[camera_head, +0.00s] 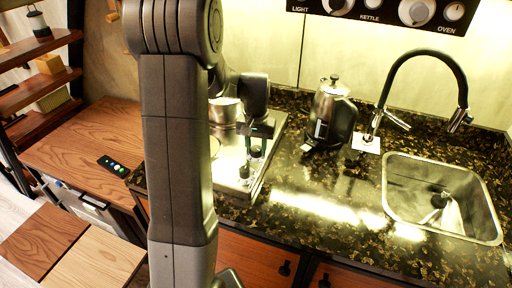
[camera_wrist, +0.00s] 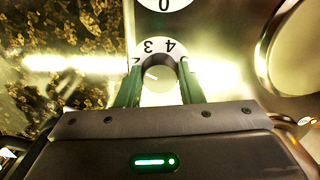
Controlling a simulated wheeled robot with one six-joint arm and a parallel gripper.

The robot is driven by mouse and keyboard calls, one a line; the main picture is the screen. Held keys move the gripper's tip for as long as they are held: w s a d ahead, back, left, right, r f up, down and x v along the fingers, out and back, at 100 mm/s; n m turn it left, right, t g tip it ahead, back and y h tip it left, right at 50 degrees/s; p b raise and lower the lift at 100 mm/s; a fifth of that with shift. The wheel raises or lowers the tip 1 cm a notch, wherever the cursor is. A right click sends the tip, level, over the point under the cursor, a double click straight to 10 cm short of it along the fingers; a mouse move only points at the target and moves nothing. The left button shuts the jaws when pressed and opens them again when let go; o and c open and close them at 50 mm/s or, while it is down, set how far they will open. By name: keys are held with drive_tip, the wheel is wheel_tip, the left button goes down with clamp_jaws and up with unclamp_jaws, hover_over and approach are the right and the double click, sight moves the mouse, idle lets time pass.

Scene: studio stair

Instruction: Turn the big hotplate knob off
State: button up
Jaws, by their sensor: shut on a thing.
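In the wrist view my gripper (camera_wrist: 161,72) is shut on a round silver hotplate knob (camera_wrist: 157,80), one green finger on each side. A white dial ring with 4, 3 and 2 shows around the knob, partly hidden by the fingers. A pale mark on the knob points up and left in the picture. I cannot tell from its size whether this is the big knob. In the head view my gripper (camera_head: 257,148) is at the right side of the steel hotplate (camera_head: 228,172). Another knob (camera_head: 245,173) stands nearer; a dial marked 0 (camera_wrist: 166,5) shows at the wrist view's top.
A steel pot (camera_head: 225,110) stands on the hotplate's far part. A kettle (camera_head: 331,113) stands to the right, then a sink (camera_head: 442,197) with a black tap (camera_head: 430,54). The dark counter (camera_head: 310,195) is clear in front. My arm hides part of the hotplate.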

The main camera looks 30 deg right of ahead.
sight(257, 148)
drive_tip(key=n, duration=1.3)
drive_tip(key=shift+d+n+b, duration=0.1)
drive_tip(key=shift+n+b, duration=0.2)
drive_tip(key=n, duration=0.4)
drive_tip(key=shift+n, duration=0.3)
drive_tip(key=n, duration=0.4)
drive_tip(key=shift+r+n, duration=0.1)
drive_tip(key=shift+n, duration=0.2)
drive_tip(key=o, duration=1)
wheel_tip(257, 148, up, 14)
drive_tip(key=shift+b, duration=0.35)
